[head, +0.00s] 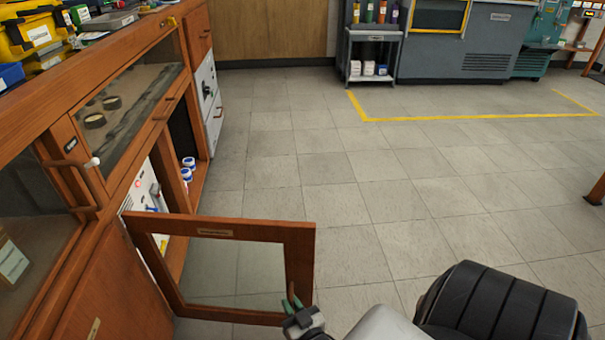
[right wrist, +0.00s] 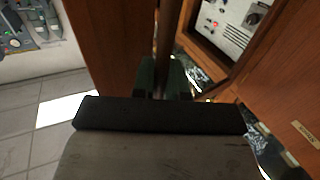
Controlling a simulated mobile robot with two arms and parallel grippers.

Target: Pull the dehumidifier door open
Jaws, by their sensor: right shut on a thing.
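The dehumidifier door (head: 298,258), a brown wooden frame with a clear pane and a small label on its top rail, stands swung wide open from the wooden bench at left. My right gripper (head: 291,298) is at the door's free edge, low on the right side. In the right wrist view its dark green fingers (right wrist: 163,78) are shut on a narrow upright part of the door (right wrist: 163,40); whether this is a handle or the frame edge I cannot tell. Behind the door, a white panel (head: 143,190) with a red light shows in the opening. My left gripper is out of view.
The wooden bench (head: 120,45) runs along the left, with yellow and blue bins (head: 30,35) on top. Blue-and-white containers (head: 187,170) stand in an open compartment. A grey cart (head: 373,55) stands at the back. The tiled floor (head: 330,150) right of the door is clear.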

